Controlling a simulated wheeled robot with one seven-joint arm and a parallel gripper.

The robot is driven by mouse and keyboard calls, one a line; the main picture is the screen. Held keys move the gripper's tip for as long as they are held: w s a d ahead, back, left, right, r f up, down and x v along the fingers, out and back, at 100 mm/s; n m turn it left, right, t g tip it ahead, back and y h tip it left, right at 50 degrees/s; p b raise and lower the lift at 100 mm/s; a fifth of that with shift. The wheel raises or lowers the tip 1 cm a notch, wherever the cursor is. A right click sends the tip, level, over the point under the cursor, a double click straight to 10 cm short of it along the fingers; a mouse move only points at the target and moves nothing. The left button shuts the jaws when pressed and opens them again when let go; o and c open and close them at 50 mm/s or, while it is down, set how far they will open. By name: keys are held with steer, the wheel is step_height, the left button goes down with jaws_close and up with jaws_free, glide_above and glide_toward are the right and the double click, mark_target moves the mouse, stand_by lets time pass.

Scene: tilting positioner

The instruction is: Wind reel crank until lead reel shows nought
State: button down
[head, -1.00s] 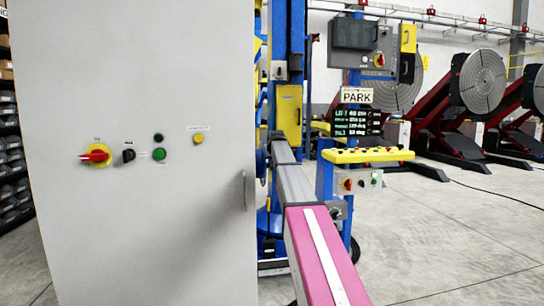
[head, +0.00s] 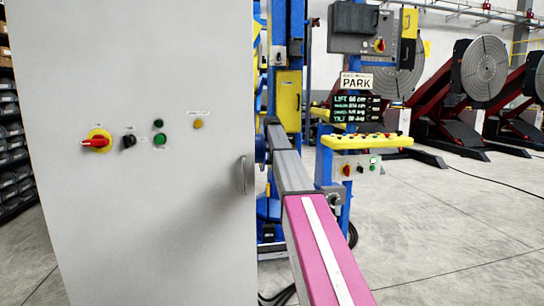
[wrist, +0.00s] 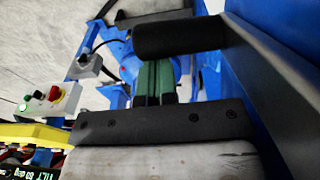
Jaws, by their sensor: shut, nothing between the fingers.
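My gripper (wrist: 154,80) shows in the wrist view as two green fingers side by side, shut, beyond a dark screwed plate. A black cylindrical grip (wrist: 180,38) on a dark arm (wrist: 275,90) crosses close to the fingertips; it looks like the reel crank. I cannot tell whether the fingers touch it. In the head view my arm reaches toward the blue column, and gripper and crank are hidden there. A black display (head: 357,108) under a PARK sign shows several lines; LIFT and TILT are readable, but no lead reel figure is clear.
A large grey cabinet (head: 140,230) with a red-yellow switch (head: 97,142) fills the left. A yellow button console (head: 365,142) stands right of my arm on a blue post. Red positioners (head: 480,75) stand behind. The floor at right is mostly clear.

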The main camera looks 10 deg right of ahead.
steer(key=shift+s+f+g, duration=0.25)
steer(key=shift+s+g, duration=0.1)
steer(key=shift+g, duration=0.3)
steer(key=shift+s+f+g, duration=0.25)
steer(key=shift+s+g, duration=0.1)
steer(key=shift+g, duration=0.3)
